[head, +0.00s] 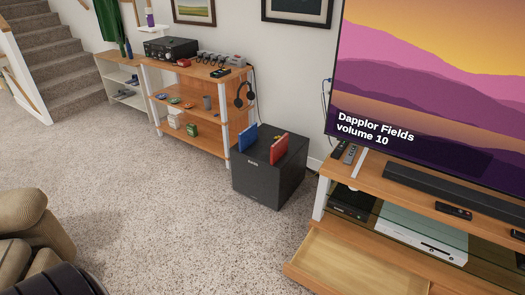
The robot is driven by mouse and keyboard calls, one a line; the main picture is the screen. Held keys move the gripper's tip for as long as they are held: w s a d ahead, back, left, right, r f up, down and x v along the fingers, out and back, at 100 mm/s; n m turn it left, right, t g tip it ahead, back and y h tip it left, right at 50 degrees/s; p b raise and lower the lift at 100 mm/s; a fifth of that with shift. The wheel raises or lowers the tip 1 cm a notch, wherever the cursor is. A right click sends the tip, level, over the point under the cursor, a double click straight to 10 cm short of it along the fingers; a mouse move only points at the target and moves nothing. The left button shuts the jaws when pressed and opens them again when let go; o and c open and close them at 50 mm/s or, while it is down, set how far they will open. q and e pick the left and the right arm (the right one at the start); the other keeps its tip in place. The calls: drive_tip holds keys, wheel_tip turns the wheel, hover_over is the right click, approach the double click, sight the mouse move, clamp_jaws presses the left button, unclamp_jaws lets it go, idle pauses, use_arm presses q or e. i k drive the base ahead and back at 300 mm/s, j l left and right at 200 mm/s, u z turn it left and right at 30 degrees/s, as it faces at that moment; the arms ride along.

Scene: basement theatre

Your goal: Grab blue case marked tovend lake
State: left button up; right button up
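A blue case (244,138) stands upright on top of a black speaker box (268,181) near the wall, in the middle of the head view. Any title on the blue case is too small to read. A red case (279,149) stands upright to its right on the same box, with a gap between them. Neither of my grippers is in view.
A wooden shelf unit (215,76) with electronics and headphones stands left of the box. At right, a TV stand (411,174) has a pulled-out drawer (345,267) below a large TV (440,75). A brown armchair (30,232) is lower left. Carpet (165,205) in front is clear.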

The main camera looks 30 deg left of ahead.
sight(248, 137)
drive_tip(key=i+j, duration=0.1)
drive_tip(key=j, duration=0.3)
drive_tip(key=i+j, duration=0.1)
drive_tip(key=j, duration=0.3)
drive_tip(key=i+j+u, duration=0.1)
drive_tip(key=j, duration=0.3)
drive_tip(key=i+j, duration=0.15)
drive_tip(key=j, duration=0.2)
drive_tip(key=i+j, duration=0.1)
drive_tip(key=j, duration=0.3)
drive_tip(key=u, duration=0.05)
